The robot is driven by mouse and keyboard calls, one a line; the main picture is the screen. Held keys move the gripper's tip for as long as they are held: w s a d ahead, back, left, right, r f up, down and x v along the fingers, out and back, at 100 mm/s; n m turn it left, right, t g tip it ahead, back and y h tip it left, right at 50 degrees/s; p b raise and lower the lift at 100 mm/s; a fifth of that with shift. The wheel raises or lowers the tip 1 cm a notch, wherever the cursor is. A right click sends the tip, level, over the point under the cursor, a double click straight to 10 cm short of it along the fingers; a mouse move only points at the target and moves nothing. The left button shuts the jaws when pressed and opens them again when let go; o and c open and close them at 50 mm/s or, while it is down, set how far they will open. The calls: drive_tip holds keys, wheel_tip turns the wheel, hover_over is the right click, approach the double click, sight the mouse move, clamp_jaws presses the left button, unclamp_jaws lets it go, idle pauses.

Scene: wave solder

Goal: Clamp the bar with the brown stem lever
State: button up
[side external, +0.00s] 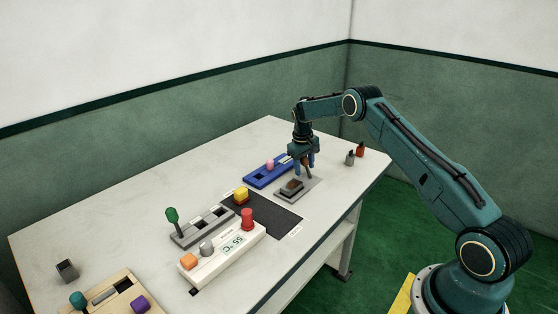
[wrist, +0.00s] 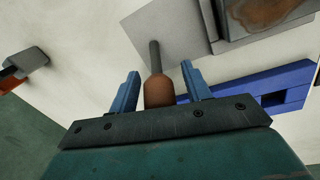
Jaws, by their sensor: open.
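The brown lever (wrist: 160,92) has a rounded brown grip on a grey stem, which runs away toward a pale grey plate (wrist: 178,32). In the wrist view the grip lies between the two blue fingers of my gripper (wrist: 161,76). The fingers are open, with a small gap showing on each side of the grip. In the side view my gripper (side external: 304,161) points down over the far part of the grey plate (side external: 309,184). A brown-topped block (side external: 293,185), perhaps the bar, sits in a dark grey holder on that plate; it also shows in the wrist view (wrist: 262,12).
A blue slotted fixture (side external: 257,180) with a pink knob stands close beside the plate. A dark mat (side external: 262,217), a white control box (side external: 221,257) and a grey fixture with a green lever (side external: 172,216) lie nearer. Small grey and red clips (side external: 360,149) stand near the right edge.

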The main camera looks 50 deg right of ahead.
clamp_jaws()
drive_tip(key=shift+s+r+t, duration=0.2)
drive_tip(key=shift+s+t, duration=0.05)
drive_tip(key=shift+t, duration=0.35)
drive_tip(key=shift+s+r+t, duration=0.1)
drive_tip(key=shift+s+t, duration=0.1)
drive_tip(key=shift+t, duration=0.2)
drive_tip(key=shift+s+r+t, duration=0.1)
drive_tip(key=shift+s+t, duration=0.25)
drive_tip(key=shift+t, duration=0.5)
drive_tip(key=shift+s+r+t, duration=0.1)
drive_tip(key=shift+s+t, duration=0.25)
drive_tip(key=shift+t, duration=0.5)
drive_tip(key=shift+s+f+m+t, duration=0.1)
drive_tip(key=shift+s+t, duration=0.3)
drive_tip(key=shift+t, duration=0.45)
drive_tip(key=shift+s+r+m+t, duration=0.1)
drive_tip(key=shift+s+t, duration=0.25)
drive_tip(key=shift+t, duration=0.55)
drive_tip(key=shift+s+f+m+t, duration=0.1)
drive_tip(key=shift+s+t, duration=0.3)
drive_tip(key=shift+t, duration=0.45)
unclamp_jaws()
drive_tip(key=shift+s, duration=0.2)
